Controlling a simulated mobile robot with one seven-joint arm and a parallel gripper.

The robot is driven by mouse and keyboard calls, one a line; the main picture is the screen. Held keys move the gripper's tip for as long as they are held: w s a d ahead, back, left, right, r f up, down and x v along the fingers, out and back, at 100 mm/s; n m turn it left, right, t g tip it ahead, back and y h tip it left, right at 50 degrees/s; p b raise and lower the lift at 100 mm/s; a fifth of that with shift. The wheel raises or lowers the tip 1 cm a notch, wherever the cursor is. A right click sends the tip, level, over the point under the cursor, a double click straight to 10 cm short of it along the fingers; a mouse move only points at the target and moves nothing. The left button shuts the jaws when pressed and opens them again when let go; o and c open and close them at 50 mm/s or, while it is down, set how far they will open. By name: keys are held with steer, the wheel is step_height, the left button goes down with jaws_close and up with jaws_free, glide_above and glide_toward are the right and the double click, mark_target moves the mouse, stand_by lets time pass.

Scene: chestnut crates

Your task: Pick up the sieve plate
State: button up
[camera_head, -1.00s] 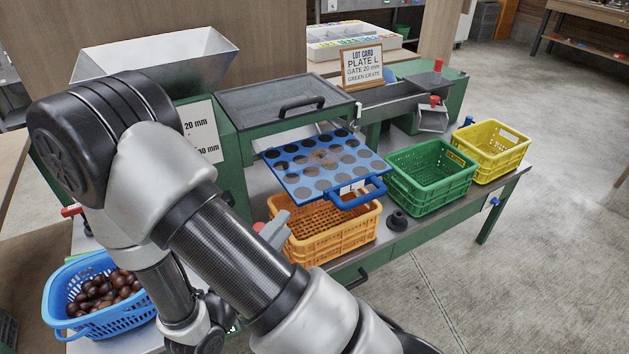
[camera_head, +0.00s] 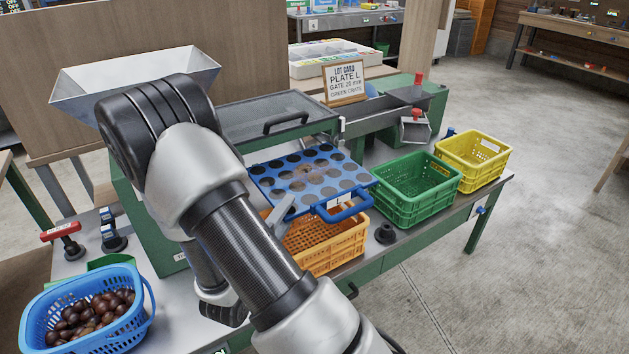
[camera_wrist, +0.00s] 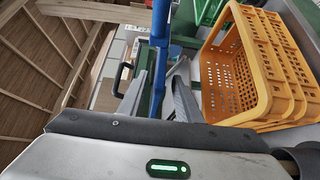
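The sieve plate (camera_head: 312,178) is blue with rows of round holes and a blue handle (camera_head: 345,212) at its front. It juts out from the green machine, above the orange crate (camera_head: 325,245). My gripper (camera_head: 279,208) is at the plate's left front corner, partly hidden by my arm. In the wrist view my gripper (camera_wrist: 158,98) is open. The plate's blue edge (camera_wrist: 160,50) shows as a narrow upright strip between the two fingers, with a gap on each side. Whether the fingertips reach past the edge is hard to tell.
A green crate (camera_head: 415,190) and a yellow crate (camera_head: 472,160) stand to the right. A small black part (camera_head: 385,233) lies on the bench. A blue basket of chestnuts (camera_head: 85,310) is at lower left. A lot card (camera_head: 346,82) stands behind the plate.

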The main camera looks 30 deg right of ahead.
steer(key=x, duration=0.4)
steer(key=shift+w+d, duration=0.1)
steer(key=shift+w, duration=0.35)
steer(key=shift+r, duration=0.1)
jaws_close()
stand_by(0.9)
